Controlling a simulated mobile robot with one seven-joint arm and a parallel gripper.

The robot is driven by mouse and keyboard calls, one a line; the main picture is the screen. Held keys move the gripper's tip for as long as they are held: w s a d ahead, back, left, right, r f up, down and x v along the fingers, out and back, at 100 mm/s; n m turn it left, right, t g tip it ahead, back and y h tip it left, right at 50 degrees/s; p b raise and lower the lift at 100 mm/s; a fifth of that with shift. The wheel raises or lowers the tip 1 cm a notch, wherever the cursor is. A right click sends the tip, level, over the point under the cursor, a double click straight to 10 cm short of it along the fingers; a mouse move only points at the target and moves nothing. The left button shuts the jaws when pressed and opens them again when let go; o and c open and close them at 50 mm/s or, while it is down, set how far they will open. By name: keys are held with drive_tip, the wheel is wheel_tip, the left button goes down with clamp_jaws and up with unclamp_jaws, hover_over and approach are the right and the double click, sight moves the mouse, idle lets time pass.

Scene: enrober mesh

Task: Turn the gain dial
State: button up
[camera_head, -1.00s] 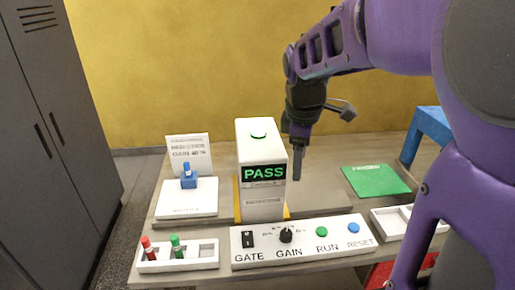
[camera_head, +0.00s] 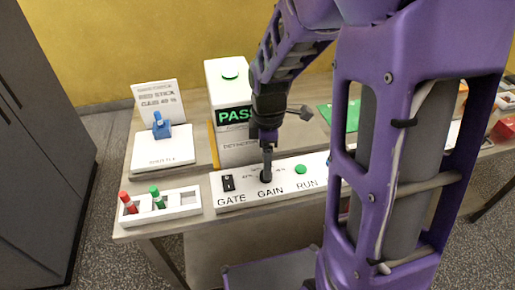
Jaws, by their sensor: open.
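The gain dial (camera_head: 265,178) is a small black knob on the white control panel (camera_head: 233,205), above the printed word GAIN. My gripper (camera_head: 267,168) points down right at the dial, with its fingertips over or around it. The fingers hide most of the dial and its scale, so its pointer angle cannot be read. Whether the fingers touch the dial cannot be told. A sign card (camera_head: 157,98) at the back left carries printed text that seems to name a stick and a gain value.
The white detector box (camera_head: 240,155) with a green PASS display stands just behind. A white tray (camera_head: 180,212) holds red and green sticks. A blue block (camera_head: 161,126) sits on a white scale.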

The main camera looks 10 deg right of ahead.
drive_tip(key=shift+f, duration=1.8)
clamp_jaws()
